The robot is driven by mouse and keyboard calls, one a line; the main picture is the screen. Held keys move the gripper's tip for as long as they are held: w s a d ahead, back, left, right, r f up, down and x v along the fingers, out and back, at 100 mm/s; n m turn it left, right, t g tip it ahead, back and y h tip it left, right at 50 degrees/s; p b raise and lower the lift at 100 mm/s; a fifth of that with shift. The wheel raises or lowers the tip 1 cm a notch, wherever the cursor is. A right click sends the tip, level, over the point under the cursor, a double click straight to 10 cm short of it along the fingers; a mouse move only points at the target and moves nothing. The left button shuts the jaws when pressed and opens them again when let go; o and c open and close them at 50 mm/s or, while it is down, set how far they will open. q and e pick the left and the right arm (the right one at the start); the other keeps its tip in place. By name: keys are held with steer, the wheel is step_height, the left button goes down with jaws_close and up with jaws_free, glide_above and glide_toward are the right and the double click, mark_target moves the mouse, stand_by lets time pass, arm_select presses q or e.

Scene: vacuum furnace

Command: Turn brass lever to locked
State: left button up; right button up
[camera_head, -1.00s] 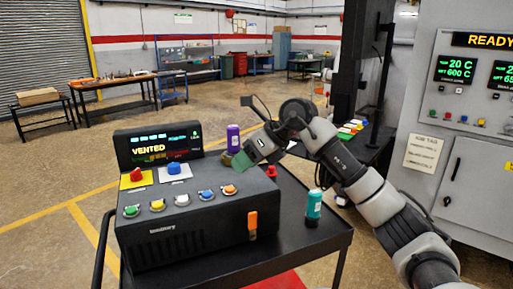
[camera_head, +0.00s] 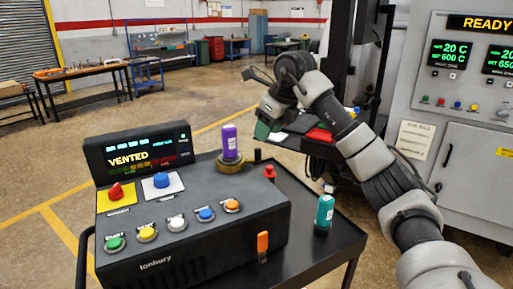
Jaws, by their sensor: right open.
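I cannot make out a brass lever in this view. My right gripper (camera_head: 265,128), with a green part at its tip, is open above the floor and cart area behind the black console (camera_head: 190,262). It is apart from the console and up and right of the purple bottle (camera_head: 229,141). A brass-coloured round piece (camera_head: 230,164) shows under that bottle; I cannot tell whether it belongs to a lever. The console screen (camera_head: 142,157) reads VENTED. A red knob (camera_head: 116,191) on a yellow plate and a blue button (camera_head: 161,180) sit on the console top. My left gripper is not in view.
The dark cart (camera_head: 318,257) carries the console, a teal bottle (camera_head: 324,212) and a small red piece (camera_head: 269,172). The grey furnace cabinet (camera_head: 470,165) at right has a READY display. Behind is a low table with coloured items (camera_head: 320,135). Open floor lies left.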

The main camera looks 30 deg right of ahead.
mark_target(258, 149)
steer(key=x, duration=0.5)
steer(key=shift+w+f+p, duration=0.15)
steer(key=shift+f+p, duration=0.05)
steer(key=shift+p, duration=0.2)
steer(key=shift+x, duration=1.2)
steer(key=shift+c, duration=0.4)
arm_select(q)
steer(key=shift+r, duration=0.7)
arm_select(e)
jaws_close()
